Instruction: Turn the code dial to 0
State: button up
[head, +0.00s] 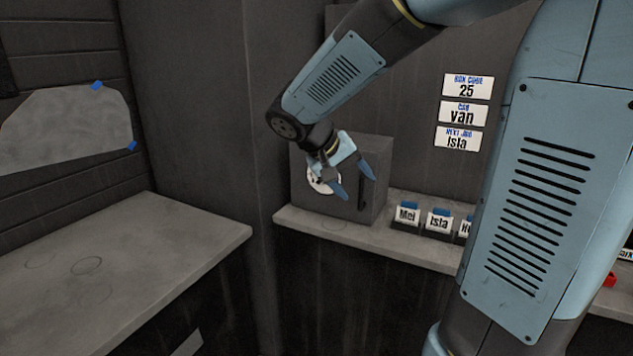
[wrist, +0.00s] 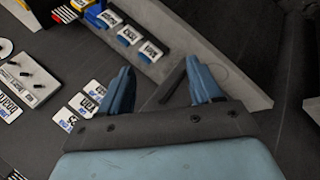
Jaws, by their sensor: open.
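The code dial (head: 322,184) is a white disc on the front of a dark grey box (head: 340,208) in the head view. My gripper (head: 357,187) is in front of the box with its blue fingers apart and empty, partly covering the dial. I cannot tell whether a finger touches the dial, and its setting is not readable. A dark bar handle (head: 367,188) is on the box to the right of the dial. In the wrist view, my gripper's fingers (wrist: 163,88) are spread, and the dial is not visible.
The box stands on a grey shelf (head: 335,228). A wall card reads BOX CODE 25 (head: 466,87), above cards reading van and Isla. A grey counter (head: 130,260) at left is clear.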

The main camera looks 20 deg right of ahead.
jog(key=w+a+f+n+t+h, duration=0.1)
jog(key=w+a+f+t+h, duration=0.25)
jog(key=w+a, duration=0.45)
jog(key=w+a+f+t+h, duration=0.25)
jog(key=w+a+f, duration=0.2)
jog(key=w, duration=0.75)
jog(key=x, duration=1.4)
jog(key=shift+f, duration=0.25)
jog(key=c, duration=1)
